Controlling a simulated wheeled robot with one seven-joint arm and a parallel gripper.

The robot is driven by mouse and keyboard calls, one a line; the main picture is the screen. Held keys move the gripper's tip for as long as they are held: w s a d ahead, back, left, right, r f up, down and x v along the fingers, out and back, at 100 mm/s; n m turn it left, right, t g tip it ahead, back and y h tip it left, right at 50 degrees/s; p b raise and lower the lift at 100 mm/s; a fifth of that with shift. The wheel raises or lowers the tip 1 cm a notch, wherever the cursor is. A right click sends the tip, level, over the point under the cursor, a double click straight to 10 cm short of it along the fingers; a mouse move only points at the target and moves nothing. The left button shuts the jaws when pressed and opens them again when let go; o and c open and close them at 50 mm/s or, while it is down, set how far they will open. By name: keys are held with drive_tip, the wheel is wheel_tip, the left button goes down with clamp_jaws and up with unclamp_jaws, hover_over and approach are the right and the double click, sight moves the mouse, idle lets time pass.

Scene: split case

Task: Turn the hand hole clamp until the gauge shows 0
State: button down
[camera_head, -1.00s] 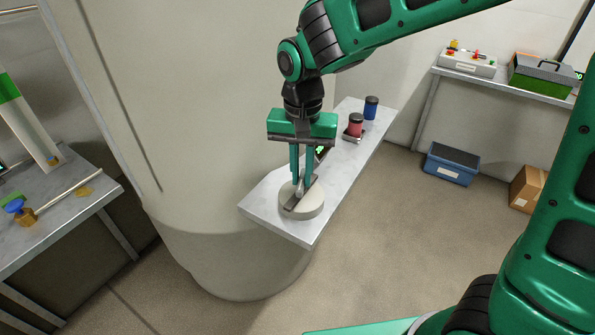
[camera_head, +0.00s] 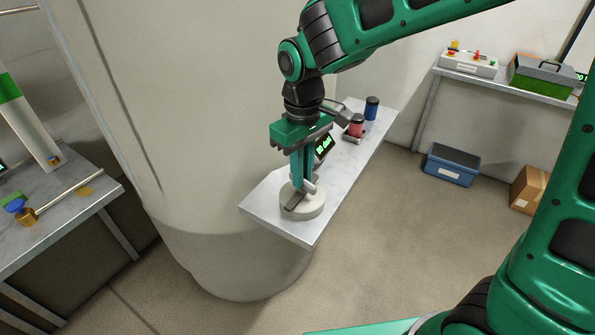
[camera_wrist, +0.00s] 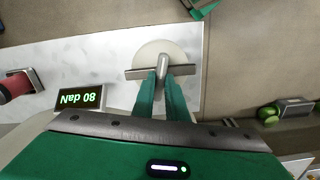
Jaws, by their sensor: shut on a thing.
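The hand hole clamp, a pale round disc (camera_head: 305,209) with a dark crossbar and a short grey grip, sits on the near end of the metal shelf. The disc also shows in the wrist view (camera_wrist: 158,48). My gripper (camera_head: 303,184) points straight down over it, its green fingers shut on the grey grip (camera_wrist: 163,64) above the crossbar (camera_wrist: 137,74). The gauge (camera_head: 324,147) is a small black display with green digits behind the gripper. In the wrist view the gauge (camera_wrist: 80,98) appears upside down and seems to read 80 daN.
The metal shelf (camera_head: 266,202) stands against a large pale tank (camera_head: 190,130). A red jar (camera_head: 356,127) and a blue jar (camera_head: 372,108) stand farther back on it. A side table (camera_head: 75,215) is at left. A blue bin (camera_head: 451,165) and a cardboard box (camera_head: 528,190) are on the floor at right.

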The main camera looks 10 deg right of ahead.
drive_tip(key=n, duration=0.5)
drive_tip(key=shift+w+d+r, duration=0.1)
drive_tip(key=shift+w+d, duration=0.05)
drive_tip(key=shift+w, duration=0.05)
drive_tip(key=shift+n, duration=0.3)
drive_tip(key=c, duration=1.8)
unclamp_jaws()
drive_tip(key=shift+d, duration=0.1)
drive_tip(key=shift+o, duration=0.2)
drive_tip(key=shift+s, duration=0.1)
wheel_tip(320, 180, up, 11)
drive_tip(key=shift+f, duration=0.2)
